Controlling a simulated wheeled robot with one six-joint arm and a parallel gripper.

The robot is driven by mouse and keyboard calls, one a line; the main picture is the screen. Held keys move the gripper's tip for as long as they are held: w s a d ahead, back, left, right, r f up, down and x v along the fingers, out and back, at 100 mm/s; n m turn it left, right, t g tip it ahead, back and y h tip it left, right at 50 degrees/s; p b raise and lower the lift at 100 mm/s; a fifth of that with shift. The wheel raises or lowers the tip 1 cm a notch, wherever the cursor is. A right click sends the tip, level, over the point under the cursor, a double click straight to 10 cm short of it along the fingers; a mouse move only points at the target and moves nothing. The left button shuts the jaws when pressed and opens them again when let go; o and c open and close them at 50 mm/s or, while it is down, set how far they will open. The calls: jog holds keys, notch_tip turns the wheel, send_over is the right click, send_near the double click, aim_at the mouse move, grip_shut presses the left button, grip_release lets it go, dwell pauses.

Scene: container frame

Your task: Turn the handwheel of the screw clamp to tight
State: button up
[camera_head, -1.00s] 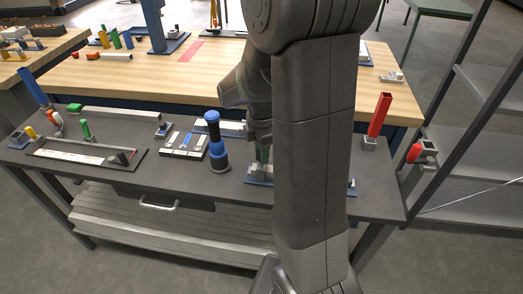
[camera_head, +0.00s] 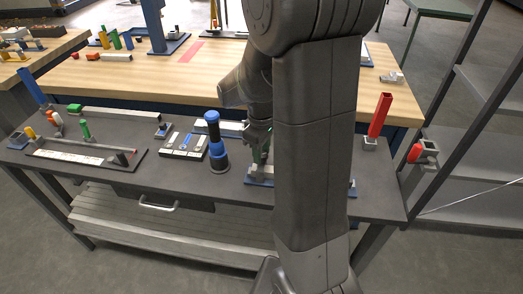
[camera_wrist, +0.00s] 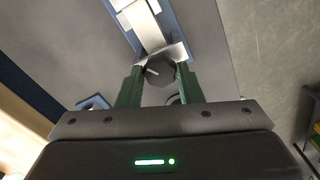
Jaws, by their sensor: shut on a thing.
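The screw clamp is a pale metal body (camera_wrist: 150,33) on a blue base plate, at the top of the wrist view. In the head view its blue base (camera_head: 258,182) shows on the dark bench, partly hidden by my arm. The handwheel (camera_wrist: 159,74) is a small dark knob with a white mark line, at the near end of the clamp body. My gripper (camera_wrist: 160,80) has its green fingers on either side of the handwheel and is shut on it. In the head view my gripper (camera_head: 262,155) is partly hidden behind my arm.
A blue and black upright tool (camera_head: 215,145) stands just left of the clamp on the dark bench (camera_head: 190,193). A grey tray with blocks (camera_head: 184,145) lies further left. A red upright bar (camera_head: 380,115) stands at the bench's right end. A wooden table (camera_head: 120,75) is behind.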

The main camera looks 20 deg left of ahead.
jog(key=m, duration=0.3)
jog(key=shift+m, duration=0.3)
jog(key=shift+r+m, duration=0.1)
jog(key=shift+m, duration=1.8)
jog(key=o, duration=1)
notch_tip(320, 180, up, 14)
jog(key=shift+f, duration=0.1)
jog(key=shift+f, duration=0.15)
